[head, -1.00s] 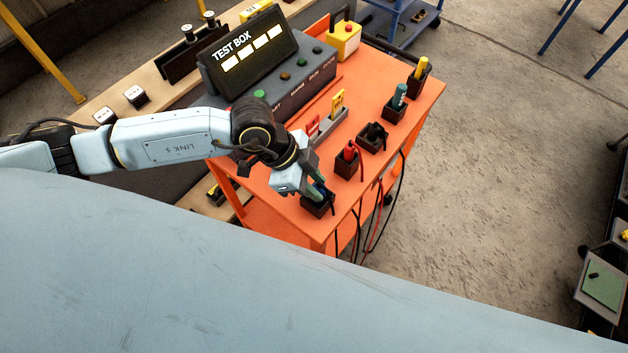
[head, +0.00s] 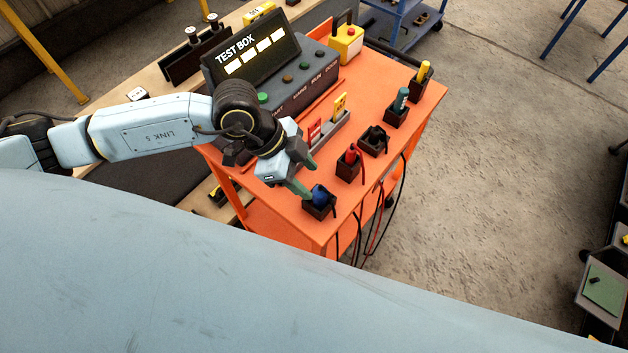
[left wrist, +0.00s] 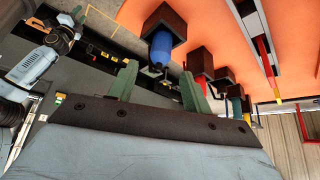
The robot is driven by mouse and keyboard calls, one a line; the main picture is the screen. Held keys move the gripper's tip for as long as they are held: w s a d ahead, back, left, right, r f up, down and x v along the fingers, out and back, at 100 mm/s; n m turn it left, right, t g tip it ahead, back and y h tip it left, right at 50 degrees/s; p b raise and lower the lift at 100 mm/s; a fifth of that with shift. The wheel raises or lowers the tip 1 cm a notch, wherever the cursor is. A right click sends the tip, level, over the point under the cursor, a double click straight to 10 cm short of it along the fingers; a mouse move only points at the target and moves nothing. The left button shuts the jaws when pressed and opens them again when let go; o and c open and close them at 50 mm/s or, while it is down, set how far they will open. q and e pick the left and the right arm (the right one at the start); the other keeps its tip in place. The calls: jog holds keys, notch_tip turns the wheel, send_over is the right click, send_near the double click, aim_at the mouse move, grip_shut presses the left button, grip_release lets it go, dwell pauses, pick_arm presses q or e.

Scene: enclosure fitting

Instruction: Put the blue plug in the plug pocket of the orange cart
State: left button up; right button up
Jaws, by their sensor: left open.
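The blue plug (head: 319,194) sits in a dark square pocket (head: 321,210) at the near corner of the orange cart (head: 285,205). In the left wrist view the blue plug (left wrist: 161,50) stands out of its pocket (left wrist: 166,20), in line with the gap between the fingers. My left gripper (head: 304,175) is open and empty, with its green fingers just behind and left of the plug. Its fingers (left wrist: 158,73) are apart from the plug in the left wrist view. An arm, seemingly my right one (left wrist: 40,65), shows small there; its jaw state is unclear.
The test box (head: 265,62) stands at the back. A grey holder (head: 330,127) has red and yellow pieces. Cables hang below.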

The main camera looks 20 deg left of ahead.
pick_arm(q)
jog(key=v, duration=0.7)
jog(key=shift+r, duration=0.3)
